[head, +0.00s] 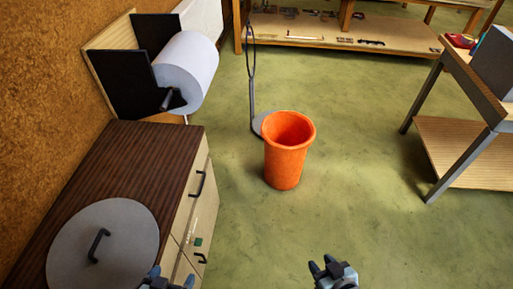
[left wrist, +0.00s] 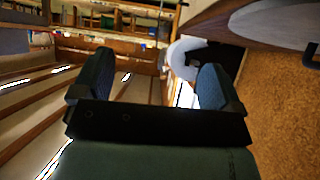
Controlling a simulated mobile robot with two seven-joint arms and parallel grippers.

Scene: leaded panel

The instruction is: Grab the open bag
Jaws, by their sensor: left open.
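I see no open bag that I can make out in either view. An orange, open-topped bin (head: 285,160) stands upright on the green floor in the middle of the head view. My left gripper (head: 168,279) is at the bottom edge of the head view, by the front end of the wooden cabinet. In the left wrist view its two fingers (left wrist: 153,85) are wide apart with nothing between them. My right gripper (head: 330,268) is at the bottom, over bare floor, apart from the bin. Its jaw opening is too small to judge.
The brown-topped cabinet (head: 130,165) at left carries a grey round lid (head: 75,245) with a black handle. A white paper roll (head: 187,68) hangs above its far end. A workbench (head: 470,75) stands at right, a low shelf (head: 330,32) at the back.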

